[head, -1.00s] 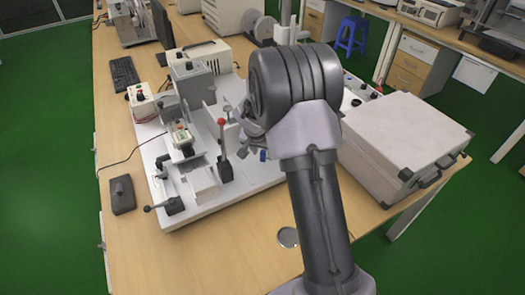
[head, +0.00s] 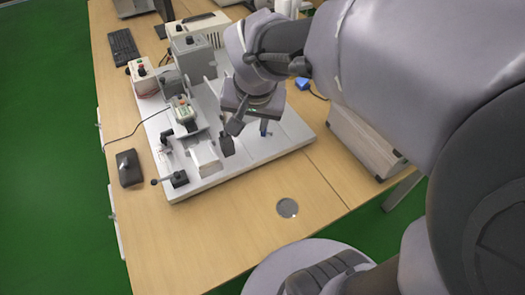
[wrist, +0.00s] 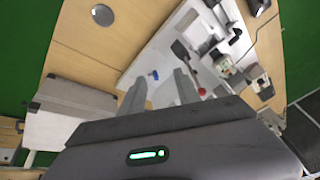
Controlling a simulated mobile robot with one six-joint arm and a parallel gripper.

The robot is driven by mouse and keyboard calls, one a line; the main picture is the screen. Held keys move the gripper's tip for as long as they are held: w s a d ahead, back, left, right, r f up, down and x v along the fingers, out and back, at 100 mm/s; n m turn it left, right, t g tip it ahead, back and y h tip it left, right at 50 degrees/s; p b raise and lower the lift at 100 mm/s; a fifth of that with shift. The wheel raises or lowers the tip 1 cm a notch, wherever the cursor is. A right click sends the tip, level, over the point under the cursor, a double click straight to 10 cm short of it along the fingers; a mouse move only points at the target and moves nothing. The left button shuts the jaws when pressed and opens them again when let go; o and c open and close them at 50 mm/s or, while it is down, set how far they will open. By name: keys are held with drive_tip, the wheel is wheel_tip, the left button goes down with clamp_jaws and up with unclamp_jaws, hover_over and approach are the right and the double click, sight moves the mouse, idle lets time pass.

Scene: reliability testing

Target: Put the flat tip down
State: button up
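My gripper (head: 250,124) hangs above the right part of a white base plate (head: 275,145) in the head view. In the wrist view its two fingers (wrist: 159,78) are apart with nothing held between them.
A red-knobbed lever (wrist: 202,91) stands near the fingers. A test device (head: 183,112) sits on the plate's left. A grey case (head: 360,140) stands at the right. A round metal disc (head: 288,208) lies in the table's front, otherwise clear. A dark box (head: 129,168) is at the left.

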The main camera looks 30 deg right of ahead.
drive_tip(key=s+a+r+n+y, duration=0.1)
drive_tip(key=s+a, duration=0.3)
drive_tip(key=s, duration=0.3)
drive_tip(key=s+a+r+n+t+y, duration=0.1)
drive_tip(key=s+a+y, duration=0.1)
drive_tip(key=s, duration=0.4)
drive_tip(key=shift+s+a+r, duration=0.25)
drive_tip(key=shift+s+a, duration=0.1)
drive_tip(key=shift+a, duration=0.5)
